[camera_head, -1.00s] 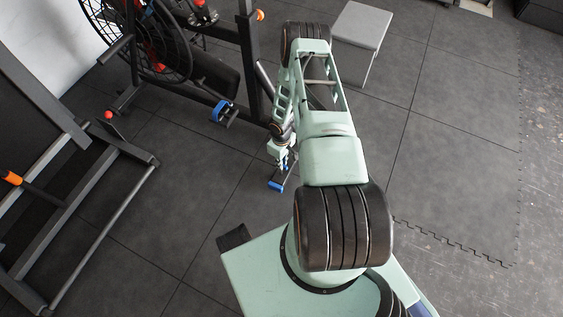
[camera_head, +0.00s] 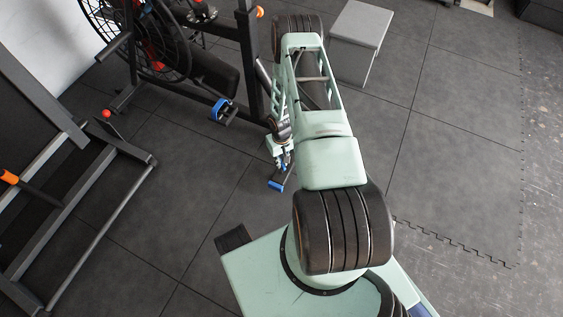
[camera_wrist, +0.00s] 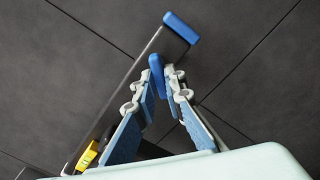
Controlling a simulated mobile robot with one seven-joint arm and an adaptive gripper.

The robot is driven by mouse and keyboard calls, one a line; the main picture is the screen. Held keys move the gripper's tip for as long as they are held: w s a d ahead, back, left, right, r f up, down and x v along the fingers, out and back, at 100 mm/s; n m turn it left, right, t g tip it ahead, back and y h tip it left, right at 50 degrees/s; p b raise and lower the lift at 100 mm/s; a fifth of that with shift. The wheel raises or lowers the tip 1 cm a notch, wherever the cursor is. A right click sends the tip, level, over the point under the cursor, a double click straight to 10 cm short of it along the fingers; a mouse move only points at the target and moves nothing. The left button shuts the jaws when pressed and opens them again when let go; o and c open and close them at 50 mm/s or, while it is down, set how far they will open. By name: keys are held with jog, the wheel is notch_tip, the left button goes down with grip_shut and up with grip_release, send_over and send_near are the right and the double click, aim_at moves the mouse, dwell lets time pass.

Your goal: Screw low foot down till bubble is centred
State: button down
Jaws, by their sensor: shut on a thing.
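In the wrist view a dark bar (camera_wrist: 130,82) runs diagonally and ends in a bright blue cap (camera_wrist: 181,28). A yellow level (camera_wrist: 88,155) lies at the lower left end of the bar; its bubble is too small to read. My gripper (camera_wrist: 164,80) is beside the bar, its fingers converging on a small blue part (camera_wrist: 156,74), which looks like the foot. In the head view my gripper (camera_head: 283,161) is low over the floor beside the blue-capped bar end (camera_head: 276,185).
A fan bike frame (camera_head: 248,60) stands behind my gripper, with another blue-ended foot (camera_head: 223,111) to the left. A grey box (camera_head: 360,38) stands at the back. Dark gym equipment (camera_head: 75,210) is at left. The matted floor (camera_head: 455,165) at right is clear.

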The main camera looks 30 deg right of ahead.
jog(key=shift+f+m, duration=0.1)
jog(key=shift+m, duration=1)
jog(key=shift+b, duration=0.3)
jog(key=c, duration=2)
grip_release()
notch_tip(320, 180, up, 12)
